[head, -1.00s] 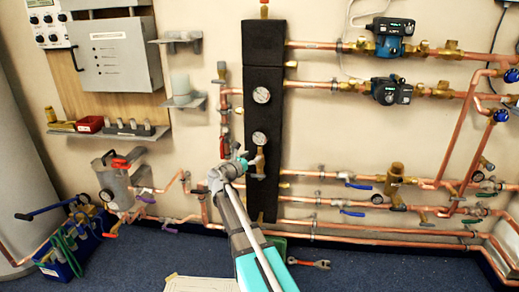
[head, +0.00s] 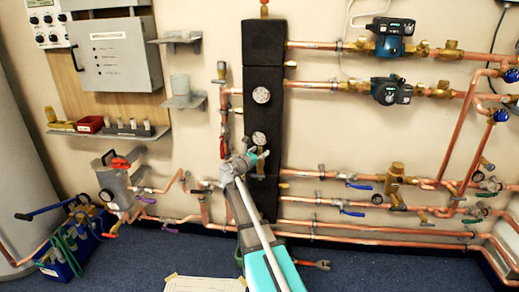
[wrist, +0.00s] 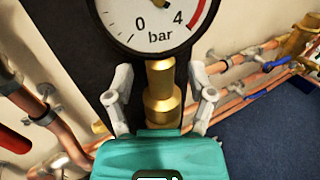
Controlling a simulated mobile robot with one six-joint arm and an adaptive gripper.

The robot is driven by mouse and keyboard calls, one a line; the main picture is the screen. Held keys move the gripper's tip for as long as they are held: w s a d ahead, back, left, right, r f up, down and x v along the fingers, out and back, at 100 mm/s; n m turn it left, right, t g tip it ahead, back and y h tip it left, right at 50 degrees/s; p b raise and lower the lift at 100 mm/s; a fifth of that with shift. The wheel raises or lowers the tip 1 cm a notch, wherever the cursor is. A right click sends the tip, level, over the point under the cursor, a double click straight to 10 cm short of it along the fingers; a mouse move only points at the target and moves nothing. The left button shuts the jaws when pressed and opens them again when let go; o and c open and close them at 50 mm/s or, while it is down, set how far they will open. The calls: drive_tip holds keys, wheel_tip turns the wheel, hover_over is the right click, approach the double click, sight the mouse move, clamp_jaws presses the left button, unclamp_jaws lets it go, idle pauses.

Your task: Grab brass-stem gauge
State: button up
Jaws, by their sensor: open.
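The brass-stem gauge (head: 259,139) is on the lower part of the black insulated manifold block (head: 264,60) in the head view. Its round white dial (wrist: 160,18), marked in bar, fills the top of the wrist view. The brass stem (wrist: 162,92) runs down below the dial. My gripper (wrist: 160,74) is open, with one grey finger on each side of the stem. Visible gaps separate both fingers from the stem. In the head view my gripper (head: 252,157) is in front of the block and partly covers the stem.
A second gauge (head: 261,95) sits above on the same block. A vertical copper pipe with a red-handled valve (head: 223,146) is close on the left. Copper pipes (head: 340,200) run to the right, with blue-handled valves. A red-handled wrench (head: 312,265) lies on the floor.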

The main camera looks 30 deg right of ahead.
idle(0.4)
clamp_jaws()
